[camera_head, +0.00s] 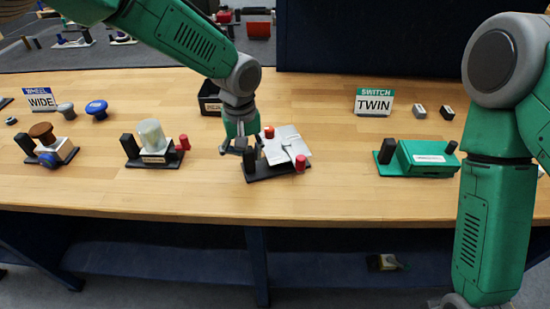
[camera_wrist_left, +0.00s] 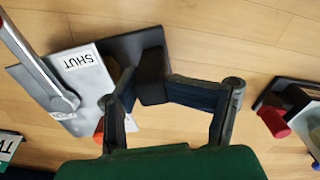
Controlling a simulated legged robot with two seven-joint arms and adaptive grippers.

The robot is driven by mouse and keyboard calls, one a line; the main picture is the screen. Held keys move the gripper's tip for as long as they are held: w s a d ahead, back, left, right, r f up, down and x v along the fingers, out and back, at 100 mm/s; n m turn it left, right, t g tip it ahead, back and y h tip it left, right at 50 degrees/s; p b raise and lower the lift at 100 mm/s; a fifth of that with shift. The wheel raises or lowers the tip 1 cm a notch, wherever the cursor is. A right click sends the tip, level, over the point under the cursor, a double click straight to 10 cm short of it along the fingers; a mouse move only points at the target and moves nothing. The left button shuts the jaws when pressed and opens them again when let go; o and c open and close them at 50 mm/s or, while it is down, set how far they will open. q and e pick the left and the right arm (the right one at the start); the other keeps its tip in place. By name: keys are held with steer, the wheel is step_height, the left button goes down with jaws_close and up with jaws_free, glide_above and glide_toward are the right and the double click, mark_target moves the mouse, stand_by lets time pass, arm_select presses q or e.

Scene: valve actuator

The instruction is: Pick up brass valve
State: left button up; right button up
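My left gripper (camera_head: 236,147) is low over the left end of a station with a silver plate (camera_head: 286,147) on a black base (camera_head: 262,172). In the left wrist view its two fingers (camera_wrist_left: 170,105) are spread wide, with nothing held between them. A black block (camera_wrist_left: 152,75) lies beyond the gap between the fingers. A small dull-yellow part (camera_wrist_left: 124,80), perhaps the brass valve, shows beside the left finger and is mostly hidden by it. The silver plate (camera_wrist_left: 72,85) carries a "SHUT" label and a grey lever. My right gripper is out of view.
A red knob (camera_head: 301,162) stands at the plate's front. To the left is a station with a pale cylinder (camera_head: 151,135); to the right is a green box (camera_head: 425,158). Wood between stations is clear.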

arm_select(q)
steer(key=shift+w+a+f, duration=0.15)
steer(key=shift+a+f, duration=0.35)
steer(key=shift+a, duration=0.05)
steer(key=shift+d+r, duration=0.1)
steer(key=shift+d, duration=0.2)
jaws_close()
steer(key=shift+d+r, duration=0.1)
steer(key=shift+d, duration=0.15)
steer(key=shift+a+r, duration=0.15)
steer(key=shift+r, duration=0.2)
step_height(320, 180, up, 8)
steer(key=shift+r, duration=0.1)
steer(key=shift+t+h, duration=0.3)
steer(key=shift+h, duration=0.6)
steer(key=f, duration=0.5)
steer(key=shift+s+a+f, duration=0.15)
steer(key=shift+s+f, duration=0.05)
steer(key=shift+a+f, duration=0.15)
steer(key=shift+f, duration=0.5)
steer(key=shift+d+f, duration=0.2)
steer(key=shift+f, duration=0.55)
